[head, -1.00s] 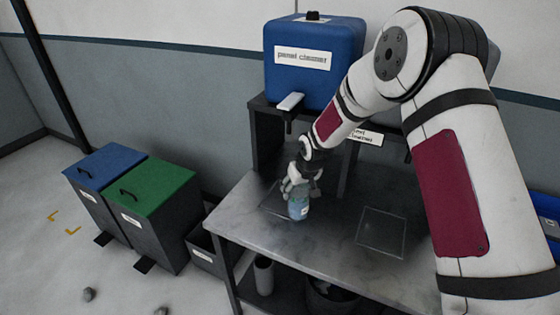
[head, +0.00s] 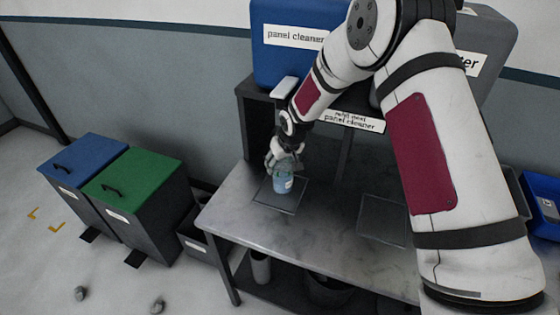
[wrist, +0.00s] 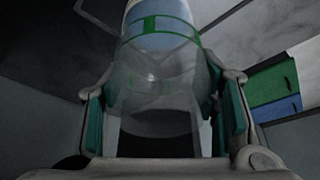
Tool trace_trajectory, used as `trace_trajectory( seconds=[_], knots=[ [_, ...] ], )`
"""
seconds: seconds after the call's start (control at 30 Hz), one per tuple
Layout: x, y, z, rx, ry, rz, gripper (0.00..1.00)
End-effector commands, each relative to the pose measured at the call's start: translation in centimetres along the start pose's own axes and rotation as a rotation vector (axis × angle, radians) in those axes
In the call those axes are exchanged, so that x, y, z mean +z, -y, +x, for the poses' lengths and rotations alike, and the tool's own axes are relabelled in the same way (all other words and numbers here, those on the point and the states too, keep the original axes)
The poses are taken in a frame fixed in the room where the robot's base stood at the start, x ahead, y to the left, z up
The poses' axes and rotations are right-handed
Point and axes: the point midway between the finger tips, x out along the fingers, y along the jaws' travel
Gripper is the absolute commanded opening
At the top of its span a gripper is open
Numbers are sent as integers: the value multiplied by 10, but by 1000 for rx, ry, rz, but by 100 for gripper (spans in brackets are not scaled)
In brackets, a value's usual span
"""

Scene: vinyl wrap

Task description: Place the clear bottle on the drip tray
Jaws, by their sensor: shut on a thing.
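The clear bottle (head: 283,185) has a blue label, and in the wrist view the bottle (wrist: 155,75) also shows a green band. My gripper (head: 284,166) is shut on its upper part and holds it upright or nearly so in the head view. Fingers flank the bottle on both sides in the wrist view. The bottle is over the left drip tray (head: 279,205), a dark square on the bench below the blue panel cleaner container. I cannot tell whether its base touches the tray. A second drip tray (head: 382,220) lies to the right, bare.
The blue panel cleaner container (head: 285,65) stands on a dark shelf with a pale tap lever (head: 284,88) above the bottle. A grey container (head: 485,45) is at the right. The metal bench (head: 325,215) is clear between trays. Blue (head: 80,160) and green-lidded (head: 140,185) bins stand left.

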Motion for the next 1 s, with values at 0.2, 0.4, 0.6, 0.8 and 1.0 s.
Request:
trace_trajectory(
  seconds=[0.2,0.4,0.6,0.8,1.0],
  knots=[
    [1,0,2,0,1,0,76],
    [1,0,2,0,0,0,76],
    [-1,0,-4,0,-2,0,76],
    [15,-1,-19,1,3,-1,76],
    [53,-1,-35,1,3,-1,76]
  ],
)
